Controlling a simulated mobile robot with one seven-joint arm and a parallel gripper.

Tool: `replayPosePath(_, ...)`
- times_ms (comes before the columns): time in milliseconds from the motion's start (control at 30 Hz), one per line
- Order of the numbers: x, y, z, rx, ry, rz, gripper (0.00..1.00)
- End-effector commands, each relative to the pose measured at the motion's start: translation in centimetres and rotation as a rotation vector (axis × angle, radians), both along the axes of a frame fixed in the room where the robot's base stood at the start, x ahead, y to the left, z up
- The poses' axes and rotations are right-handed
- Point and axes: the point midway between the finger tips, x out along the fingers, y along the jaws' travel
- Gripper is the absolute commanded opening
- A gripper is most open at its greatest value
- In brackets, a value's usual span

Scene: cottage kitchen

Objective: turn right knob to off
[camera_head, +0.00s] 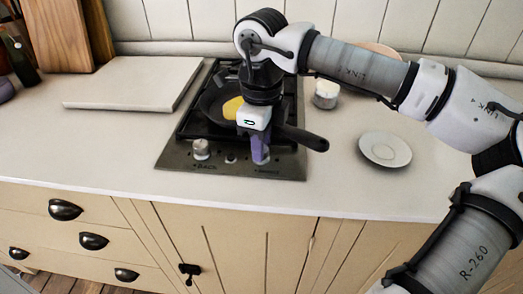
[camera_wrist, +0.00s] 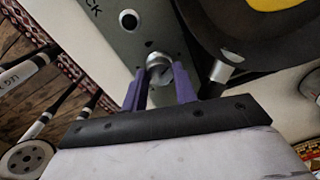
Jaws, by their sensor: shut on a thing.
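The right knob (camera_wrist: 159,66) is a round metallic knob on the front strip of the dark hob (camera_head: 178,158). In the wrist view it sits between the two purple fingers of my gripper (camera_wrist: 160,82). My gripper also shows in the head view (camera_head: 260,152), pointing down at the right front of the hob and mostly covering this knob. My gripper is shut on the right knob. The left knob (camera_head: 201,147) stands free, and a small round button (camera_head: 231,157) lies between the knobs. The knob's pointer direction cannot be told clearly.
A black pan (camera_head: 211,103) with yellow food (camera_head: 233,107) stands on the hob. Its handle (camera_head: 305,138) sticks out right, close beside my gripper. A saucer (camera_head: 385,149) and a small pot (camera_head: 326,94) are on the right; a white board (camera_head: 134,83) lies left.

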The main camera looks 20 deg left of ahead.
Motion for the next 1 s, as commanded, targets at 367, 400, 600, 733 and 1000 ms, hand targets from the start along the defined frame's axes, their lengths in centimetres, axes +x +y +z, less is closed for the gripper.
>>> replayPosePath(367, 0.02, -0.03, -0.10, 0.000, -0.002, -0.278, 0.06)
replayPosePath(400, 0.02, -0.03, -0.08, 0.000, -0.003, -0.299, 0.06)
replayPosePath(600, -0.02, -0.04, 0.00, -0.001, -0.002, -0.370, 0.06)
replayPosePath(733, -0.03, -0.04, 0.03, -0.001, -0.001, -0.393, 0.06)
replayPosePath(1000, -0.03, -0.04, 0.07, -0.001, -0.001, -0.404, 0.06)
